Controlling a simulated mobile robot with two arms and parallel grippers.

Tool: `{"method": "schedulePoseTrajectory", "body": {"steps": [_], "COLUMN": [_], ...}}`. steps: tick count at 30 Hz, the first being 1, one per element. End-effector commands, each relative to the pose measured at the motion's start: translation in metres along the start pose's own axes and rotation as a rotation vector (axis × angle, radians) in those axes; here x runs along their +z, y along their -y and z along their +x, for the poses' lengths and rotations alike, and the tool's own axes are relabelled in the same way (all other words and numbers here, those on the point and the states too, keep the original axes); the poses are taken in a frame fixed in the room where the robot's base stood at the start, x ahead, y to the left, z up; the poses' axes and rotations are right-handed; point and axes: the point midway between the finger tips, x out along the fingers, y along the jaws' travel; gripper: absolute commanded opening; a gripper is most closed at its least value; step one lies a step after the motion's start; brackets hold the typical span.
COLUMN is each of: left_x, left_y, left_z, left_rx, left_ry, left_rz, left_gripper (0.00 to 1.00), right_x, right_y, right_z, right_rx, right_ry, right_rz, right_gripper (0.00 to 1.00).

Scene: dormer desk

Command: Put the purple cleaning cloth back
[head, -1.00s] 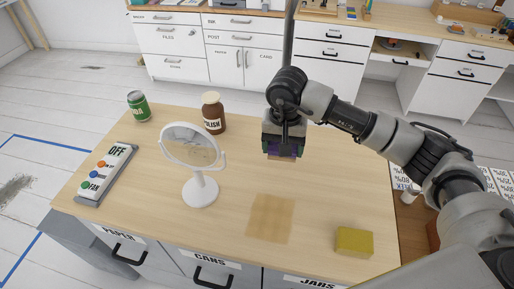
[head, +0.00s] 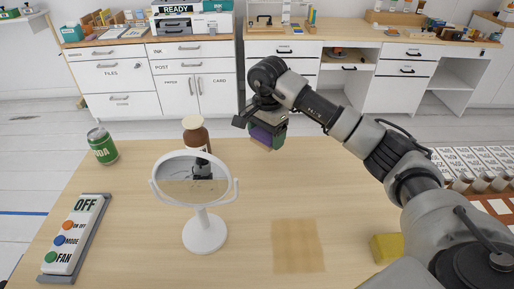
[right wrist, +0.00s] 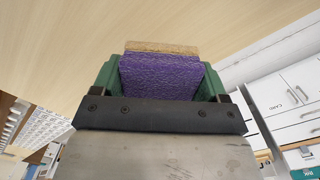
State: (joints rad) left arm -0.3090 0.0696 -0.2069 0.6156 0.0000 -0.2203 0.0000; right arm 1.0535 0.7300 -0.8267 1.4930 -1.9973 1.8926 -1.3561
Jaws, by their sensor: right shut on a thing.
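The purple cleaning cloth (right wrist: 160,78) is a block with a tan layer at its far face, held between the green finger pads of my right gripper (right wrist: 158,85) in the right wrist view. In the head view the purple cloth (head: 262,135) shows under my right gripper (head: 266,138), above the far edge of the wooden desk (head: 130,215). The gripper is shut on it. My left gripper is not in view.
A darker square patch (head: 298,246) and a yellow block (head: 386,248) lie at the front right.

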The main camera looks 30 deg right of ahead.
Motion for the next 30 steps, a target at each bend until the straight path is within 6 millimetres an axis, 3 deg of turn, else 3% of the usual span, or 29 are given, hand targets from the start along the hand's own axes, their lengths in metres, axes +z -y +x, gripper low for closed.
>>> {"method": "schedulePoseTrajectory", "body": {"steps": [5, 10, 16, 27, 28, 30], "left_x": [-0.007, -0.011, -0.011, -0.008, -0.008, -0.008], "left_y": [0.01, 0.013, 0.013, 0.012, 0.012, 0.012], "left_z": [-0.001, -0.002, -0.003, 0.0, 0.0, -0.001], "left_rx": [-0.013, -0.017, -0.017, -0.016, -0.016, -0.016], "left_ry": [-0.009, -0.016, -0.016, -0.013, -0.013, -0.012], "left_rz": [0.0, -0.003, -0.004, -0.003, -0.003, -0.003], "left_gripper": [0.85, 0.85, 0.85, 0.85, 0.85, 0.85], "right_x": [0.011, 0.011, 0.012, 0.011, 0.011, 0.011], "right_y": [0.018, 0.019, 0.019, 0.019, 0.019, 0.019], "right_z": [0.012, 0.024, 0.052, 0.058, 0.058, 0.057], "right_rx": [-0.001, 0.002, 0.002, 0.0, 0.0, 0.0], "right_ry": [0.0, 0.0, 0.001, -0.002, -0.001, -0.001], "right_rz": [-0.001, 0.001, -0.001, -0.001, -0.001, -0.001], "right_gripper": [0.55, 0.55, 0.55, 0.55, 0.75, 0.86]}}
